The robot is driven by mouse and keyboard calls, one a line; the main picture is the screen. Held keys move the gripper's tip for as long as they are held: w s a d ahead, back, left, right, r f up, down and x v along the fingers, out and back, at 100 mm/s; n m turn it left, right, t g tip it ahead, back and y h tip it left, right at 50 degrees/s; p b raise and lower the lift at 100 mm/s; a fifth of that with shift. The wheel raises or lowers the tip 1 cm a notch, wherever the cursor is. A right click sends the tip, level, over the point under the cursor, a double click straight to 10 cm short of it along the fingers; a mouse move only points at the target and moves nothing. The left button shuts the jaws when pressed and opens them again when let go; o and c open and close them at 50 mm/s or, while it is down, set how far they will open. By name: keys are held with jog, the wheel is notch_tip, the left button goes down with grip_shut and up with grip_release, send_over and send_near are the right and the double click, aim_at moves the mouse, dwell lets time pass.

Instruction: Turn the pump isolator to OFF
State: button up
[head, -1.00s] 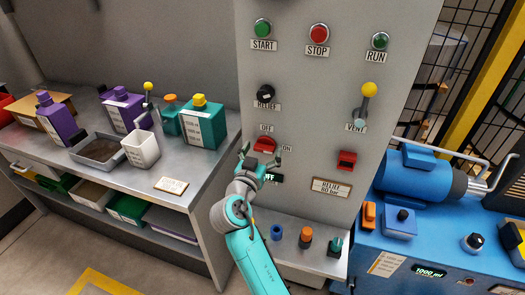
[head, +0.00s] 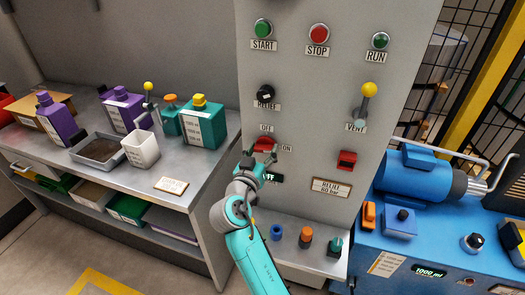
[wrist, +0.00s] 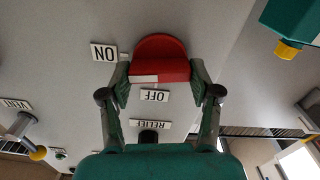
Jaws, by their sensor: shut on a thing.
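The red isolator knob (head: 264,143) is on the grey panel between the OFF label (head: 265,128) and the ON label (head: 287,148). My gripper (head: 260,158) is at the knob and partly covers it. In the wrist view, which is upside down, the knob (wrist: 160,50) sits between the two fingers of my gripper (wrist: 160,78), which is shut on it. A white mark (wrist: 143,79) on the knob is on its side toward the OFF label (wrist: 155,96). A small lit display (head: 270,178) below is partly hidden by my gripper; its letters end in FF.
The black RELIEF knob (head: 265,93) is above, and the yellow-tipped VENT lever (head: 366,100) is up to the right. A red switch (head: 346,160) is right of the isolator. Several coloured knobs (head: 306,236) stand on the ledge below. A bench with bottles is at left.

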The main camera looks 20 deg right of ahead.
jog(key=n, duration=0.4)
jog(key=shift+a, duration=0.1)
jog(key=n, duration=0.4)
jog(key=shift+w, duration=0.1)
jog(key=n, duration=0.4)
jog(key=shift+f+n, duration=0.1)
jog(key=shift+n, duration=1.8)
jog(key=shift+f, duration=0.1)
jog(key=o, duration=1.1)
jog(key=shift+o, duration=0.2)
jog(key=shift+a, duration=0.1)
jog(key=v, duration=1.2)
